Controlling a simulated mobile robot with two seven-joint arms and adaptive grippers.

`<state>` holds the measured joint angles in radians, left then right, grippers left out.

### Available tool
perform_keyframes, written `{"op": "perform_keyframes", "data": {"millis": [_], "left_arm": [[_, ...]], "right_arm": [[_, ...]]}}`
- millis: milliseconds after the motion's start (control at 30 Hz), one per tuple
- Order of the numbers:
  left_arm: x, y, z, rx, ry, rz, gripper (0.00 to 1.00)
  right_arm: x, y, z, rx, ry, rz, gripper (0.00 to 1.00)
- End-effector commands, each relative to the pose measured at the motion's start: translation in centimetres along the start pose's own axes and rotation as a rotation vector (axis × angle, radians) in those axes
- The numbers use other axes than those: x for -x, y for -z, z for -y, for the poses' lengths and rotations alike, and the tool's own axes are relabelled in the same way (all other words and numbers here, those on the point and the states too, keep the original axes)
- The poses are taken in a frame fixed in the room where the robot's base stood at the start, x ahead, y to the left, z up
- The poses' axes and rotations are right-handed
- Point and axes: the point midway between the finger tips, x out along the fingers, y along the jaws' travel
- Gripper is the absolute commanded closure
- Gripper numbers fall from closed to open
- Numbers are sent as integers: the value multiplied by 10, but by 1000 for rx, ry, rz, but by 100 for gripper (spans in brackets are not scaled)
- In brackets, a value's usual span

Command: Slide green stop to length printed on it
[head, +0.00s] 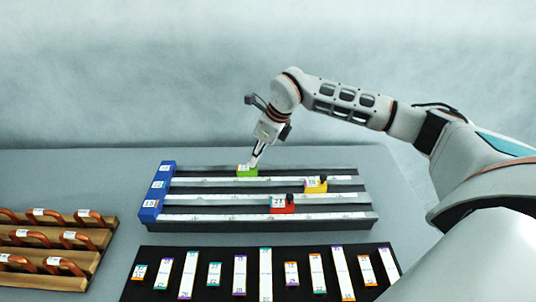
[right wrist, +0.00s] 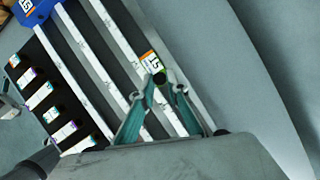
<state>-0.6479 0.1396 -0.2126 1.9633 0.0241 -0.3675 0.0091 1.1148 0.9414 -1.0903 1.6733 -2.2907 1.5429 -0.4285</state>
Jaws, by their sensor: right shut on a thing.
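The green stop (head: 247,173) sits on the back rail of a rack with three ruled rails, near the middle of that rail. In the right wrist view its labelled top (right wrist: 150,62) shows a number too small to read for sure, and a dark knob (right wrist: 160,78). My right gripper (head: 255,161) reaches down to this stop from above; in the wrist view its fingers (right wrist: 164,90) close around the knob. The yellow stop (head: 315,186) is on the middle rail, and the red stop (head: 283,205) on the front rail. My left gripper is not in view.
A blue end block (head: 157,192) with printed labels closes the rack's left end. In front lies a black mat (head: 139,291) with several labelled strips (head: 239,275). A wooden rack (head: 88,283) with copper pieces stands at the left. The grey table behind the rails is clear.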

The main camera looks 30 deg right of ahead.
Motion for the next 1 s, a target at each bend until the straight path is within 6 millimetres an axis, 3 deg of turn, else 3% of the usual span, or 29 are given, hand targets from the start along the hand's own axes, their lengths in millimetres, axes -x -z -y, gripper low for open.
{"op": "perform_keyframes", "data": {"millis": [233,267,300,333,733,1000], "left_arm": [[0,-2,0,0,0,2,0],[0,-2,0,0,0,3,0],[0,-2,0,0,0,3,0],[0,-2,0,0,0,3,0],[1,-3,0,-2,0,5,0],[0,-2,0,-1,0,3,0]], "right_arm": [[0,-2,-2,5,-1,5,100],[0,-2,-2,5,-1,5,83],[0,-2,-2,5,-1,5,73],[0,-2,-1,5,-1,5,68],[4,0,0,1,0,1,68],[47,-2,1,2,3,5,68]]}}
